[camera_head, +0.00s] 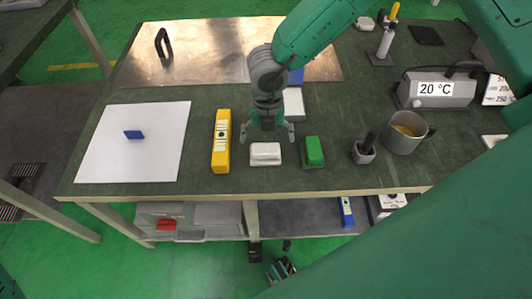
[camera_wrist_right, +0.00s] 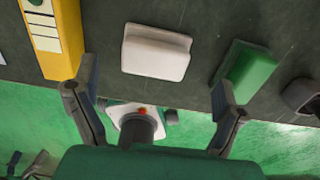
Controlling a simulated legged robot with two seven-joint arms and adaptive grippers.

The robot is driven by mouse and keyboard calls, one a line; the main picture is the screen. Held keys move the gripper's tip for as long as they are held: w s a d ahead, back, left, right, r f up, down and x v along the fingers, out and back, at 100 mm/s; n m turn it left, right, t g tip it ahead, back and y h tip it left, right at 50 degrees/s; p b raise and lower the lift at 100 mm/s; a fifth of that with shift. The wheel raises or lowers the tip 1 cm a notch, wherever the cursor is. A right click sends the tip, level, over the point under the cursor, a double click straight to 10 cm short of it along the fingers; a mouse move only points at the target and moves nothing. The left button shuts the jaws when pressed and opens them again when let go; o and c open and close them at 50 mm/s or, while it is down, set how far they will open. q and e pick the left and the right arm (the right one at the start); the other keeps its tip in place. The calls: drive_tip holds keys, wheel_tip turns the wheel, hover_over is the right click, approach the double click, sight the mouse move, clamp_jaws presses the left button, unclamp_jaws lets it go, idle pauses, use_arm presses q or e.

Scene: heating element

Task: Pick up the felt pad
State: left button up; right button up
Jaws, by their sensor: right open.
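A pale, off-white block lies near the front edge of the dark green bench. I take this to be the felt pad (camera_head: 265,155), though no label confirms it. It also shows at the top centre of the right wrist view (camera_wrist_right: 156,52). My right gripper (camera_head: 267,136) points down just behind and above the pad in the head view, fingers spread and empty. In the right wrist view the open fingers (camera_wrist_right: 149,95) stand either side of the pad's width, apart from it. My left gripper is not in view.
A yellow box (camera_head: 221,142) stands close left of the pad, and a green block (camera_head: 313,152) close right. Further right are a small dark-handled holder (camera_head: 363,154) and a metal cup (camera_head: 405,134). A white sheet (camera_head: 105,165) carries a small blue piece (camera_head: 134,135).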

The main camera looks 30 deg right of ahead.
sight(264, 148)
drive_tip(key=shift+a+f, duration=0.35)
drive_tip(key=shift+a, duration=0.1)
wheel_tip(264, 148, down, 5)
drive_tip(key=shift+d+r+b, duration=0.1)
drive_tip(key=shift+r+b, duration=0.1)
drive_tip(key=shift+b, duration=0.6)
drive_tip(key=shift+d, duration=0.25)
drive_tip(key=shift+a, duration=0.15)
drive_tip(key=c, duration=1)
drive_tip(key=shift+a, duration=0.1)
drive_tip(key=shift+c, duration=1.2)
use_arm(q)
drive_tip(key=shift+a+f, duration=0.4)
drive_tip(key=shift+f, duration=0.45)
use_arm(e)
drive_tip(key=shift+a, duration=0.15)
